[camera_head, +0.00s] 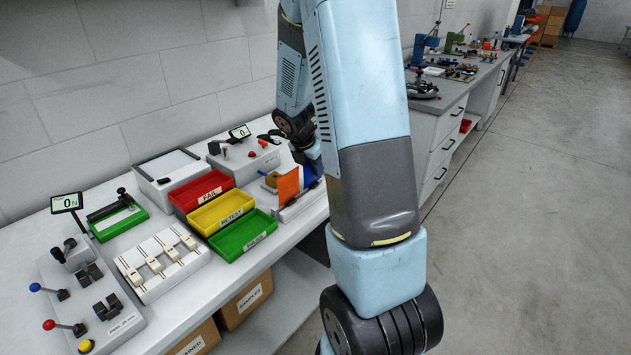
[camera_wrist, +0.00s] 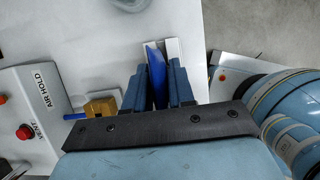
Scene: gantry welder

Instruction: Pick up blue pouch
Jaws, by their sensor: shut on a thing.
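The blue pouch (camera_wrist: 156,70) shows edge-on in the wrist view as a thin bright blue strip, upright between the two fingers. My gripper (camera_wrist: 158,80) is shut on it. In the head view, a bit of blue (camera_head: 311,175) shows below my wrist, just right of an orange panel. My own arm hides most of the gripper and the pouch there. In the wrist view the pouch stands beside a white strip of a holder (camera_wrist: 173,50); I cannot tell whether it touches it.
An upright orange panel (camera_head: 288,187) stands close left of the pouch. Red (camera_head: 201,191), yellow (camera_head: 222,211) and green (camera_head: 243,236) trays lie further left. A grey AIR HOLD box (camera_wrist: 35,110) and a tan block with a blue handle (camera_wrist: 101,107) are beside the gripper.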

